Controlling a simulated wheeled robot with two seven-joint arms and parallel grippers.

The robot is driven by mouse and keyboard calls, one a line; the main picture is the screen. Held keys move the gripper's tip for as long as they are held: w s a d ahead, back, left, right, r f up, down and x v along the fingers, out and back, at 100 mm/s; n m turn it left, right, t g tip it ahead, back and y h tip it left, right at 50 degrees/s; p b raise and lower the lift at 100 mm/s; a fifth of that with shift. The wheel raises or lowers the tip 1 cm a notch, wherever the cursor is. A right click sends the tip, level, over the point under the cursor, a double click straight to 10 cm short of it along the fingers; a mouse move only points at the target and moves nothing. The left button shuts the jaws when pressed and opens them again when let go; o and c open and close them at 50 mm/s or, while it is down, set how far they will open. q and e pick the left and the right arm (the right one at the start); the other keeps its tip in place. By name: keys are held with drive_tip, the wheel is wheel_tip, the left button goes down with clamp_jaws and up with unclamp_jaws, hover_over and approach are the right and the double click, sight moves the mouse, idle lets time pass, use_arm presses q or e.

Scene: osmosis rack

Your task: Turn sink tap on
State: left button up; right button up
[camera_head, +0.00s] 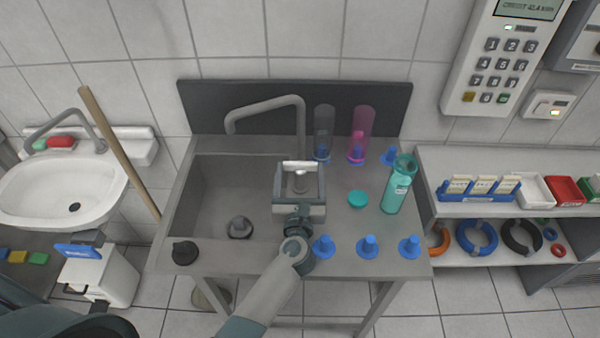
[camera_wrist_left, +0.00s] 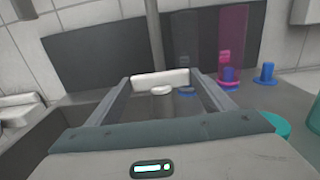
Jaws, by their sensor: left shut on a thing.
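The grey sink tap (camera_head: 268,104) rises behind the right side of the sink basin (camera_head: 215,195), its spout bent left over the basin. No water stream shows under the spout. My left gripper (camera_head: 299,168) reaches in over the counter at the tap's foot, its two fingers apart. A pale bar, seemingly the tap handle (camera_wrist_left: 160,78), spans the gap between the fingertips, and the gripper is shut on it. A short pale knob (camera_wrist_left: 162,91) shows just below the bar. The tap's upright pipe (camera_wrist_left: 153,35) stands right behind. My right gripper is not in view.
A teal bottle (camera_head: 399,184), a teal cap (camera_head: 357,199) and clear and pink tubes (camera_head: 361,135) stand right of the gripper. Blue caps (camera_head: 367,246) line the front edge. A black knob (camera_head: 185,252) sits front left. A wooden stick (camera_head: 120,150) leans left.

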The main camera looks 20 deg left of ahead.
use_arm(q)
drive_tip(key=shift+a+r+m+t+h+p, duration=0.1)
drive_tip(key=shift+a+m+t+h+p, duration=0.1)
drive_tip(key=shift+m+h+p, duration=0.7)
drive_tip(key=shift+a+r+m+t+h+p, duration=0.15)
drive_tip(key=shift+m+h+p, duration=0.3)
drive_tip(key=shift+h, duration=0.85)
drive_tip(key=h, duration=0.1)
drive_tip(key=m+h, duration=0.2)
drive_tip(key=shift+a+f+m+h+p, duration=0.25)
drive_tip(key=shift+a+h+p, duration=0.05)
drive_tip(key=shift+a+h, duration=0.1)
drive_tip(key=shift+a+f+m+g+h, duration=0.15)
drive_tip(key=shift+m+g+h, duration=0.3)
drive_tip(key=shift+m+h, duration=0.55)
drive_tip(key=shift+w+a+m+g+h+b, duration=0.1)
drive_tip(key=shift+m+g+h+b, duration=0.35)
drive_tip(key=shift+h, duration=0.45)
drive_tip(key=shift+w+a+m+g+h+b, duration=0.1)
drive_tip(key=shift+m+g+h+b, duration=0.15)
drive_tip(key=shift+m+h+b, duration=0.5)
drive_tip(key=shift+h, duration=0.25)
drive_tip(key=o, duration=1)
drive_tip(key=shift+o, duration=0.2)
drive_tip(key=shift+s, duration=0.1)
